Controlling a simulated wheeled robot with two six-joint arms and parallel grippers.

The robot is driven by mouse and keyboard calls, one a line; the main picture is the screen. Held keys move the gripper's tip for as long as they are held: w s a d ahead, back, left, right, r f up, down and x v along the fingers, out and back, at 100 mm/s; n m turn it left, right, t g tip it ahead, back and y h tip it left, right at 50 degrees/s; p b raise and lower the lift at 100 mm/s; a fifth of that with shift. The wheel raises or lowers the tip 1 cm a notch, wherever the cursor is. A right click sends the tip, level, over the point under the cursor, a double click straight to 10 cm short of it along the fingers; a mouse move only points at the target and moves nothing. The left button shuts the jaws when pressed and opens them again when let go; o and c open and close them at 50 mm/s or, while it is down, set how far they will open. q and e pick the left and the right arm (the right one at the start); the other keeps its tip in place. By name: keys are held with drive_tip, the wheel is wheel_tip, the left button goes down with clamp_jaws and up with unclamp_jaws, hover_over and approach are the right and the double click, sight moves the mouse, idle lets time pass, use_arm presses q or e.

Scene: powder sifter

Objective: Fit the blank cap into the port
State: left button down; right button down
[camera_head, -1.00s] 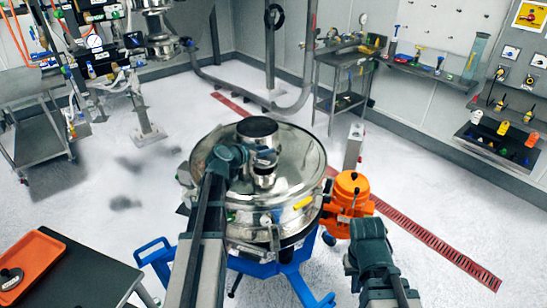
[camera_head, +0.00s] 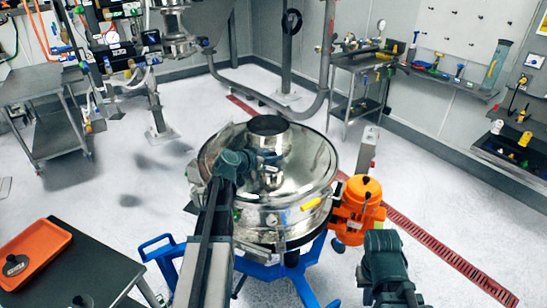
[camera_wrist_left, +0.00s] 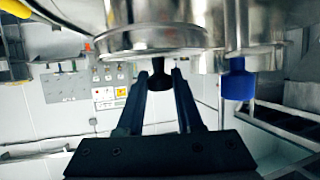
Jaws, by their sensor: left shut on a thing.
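The round steel sifter (camera_head: 318,160) stands in the middle of the head view, with a dark round opening (camera_head: 268,125) on its lid. My left gripper (camera_head: 268,158) reaches over the lid, just on the near side of that opening. In the left wrist view its fingers (camera_wrist_left: 162,72) close on a small dark piece (camera_wrist_left: 161,66), probably the blank cap's knob. A steel cylindrical part (camera_wrist_left: 165,38) sits directly against it in that picture; whether it is cap or port I cannot tell. My right gripper (camera_head: 383,245) is beyond the sifter's lower right, its fingertips unclear.
An orange motor (camera_head: 358,205) adjoins the sifter's right side above a blue frame (camera_head: 275,272). An orange tray (camera_head: 40,250) with a dark round piece (camera_head: 15,265) lies on the table (camera_head: 95,265) at left. A blue knob (camera_wrist_left: 238,82) is right of my left fingers.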

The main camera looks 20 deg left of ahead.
use_arm(q)
drive_tip(key=c, duration=0.6)
unclamp_jaws()
drive_tip(key=shift+o, duration=0.2)
drive_tip(key=shift+s+a+r+p, duration=0.1)
drive_tip(key=shift+s+r+p, duration=0.2)
drive_tip(key=shift+p, duration=0.2)
drive_tip(key=p+v, duration=0.4)
drive_tip(key=v, duration=0.7)
drive_tip(key=shift+s, duration=0.2)
drive_tip(key=shift+r, duration=0.1)
